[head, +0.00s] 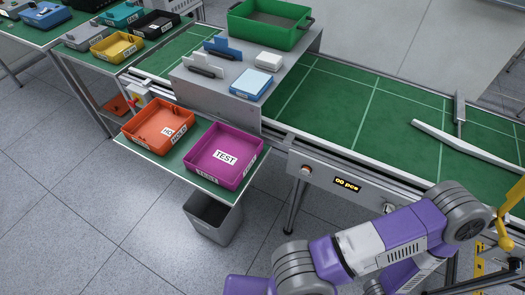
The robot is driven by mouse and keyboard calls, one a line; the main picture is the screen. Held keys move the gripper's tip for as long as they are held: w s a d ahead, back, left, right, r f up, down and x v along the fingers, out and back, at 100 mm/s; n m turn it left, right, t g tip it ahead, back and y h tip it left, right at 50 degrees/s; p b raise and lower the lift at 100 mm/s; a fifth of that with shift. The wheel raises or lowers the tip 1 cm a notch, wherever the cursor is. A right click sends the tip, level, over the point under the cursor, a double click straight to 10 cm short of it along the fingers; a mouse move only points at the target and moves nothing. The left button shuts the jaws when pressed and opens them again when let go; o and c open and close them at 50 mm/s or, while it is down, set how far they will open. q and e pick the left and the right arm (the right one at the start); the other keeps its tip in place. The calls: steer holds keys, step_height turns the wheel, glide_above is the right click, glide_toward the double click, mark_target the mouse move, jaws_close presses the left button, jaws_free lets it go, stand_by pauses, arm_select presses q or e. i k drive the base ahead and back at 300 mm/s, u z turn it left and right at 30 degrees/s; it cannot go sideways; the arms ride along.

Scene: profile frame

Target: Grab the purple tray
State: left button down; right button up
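The purple tray (210,170) sits on a small green-topped side shelf (161,159) left of the middle of the head view. It has a white label reading TEST on its inner floor and looks otherwise empty. My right arm comes in along the bottom right, with purple and grey links, well apart from the tray. No gripper fingers show clearly in the frame, and my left arm is out of view.
An orange tray (176,117) stands right beside the purple one. A grey bin (213,222) is on the floor below. A green conveyor (340,100) with a metal platform (218,102) lies behind. More small trays, including a yellow one (117,46), stand at upper left.

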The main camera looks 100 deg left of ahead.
mark_target(224, 155)
steer(key=z, duration=0.05)
steer(key=k, duration=2.15)
steer(key=u, duration=0.35)
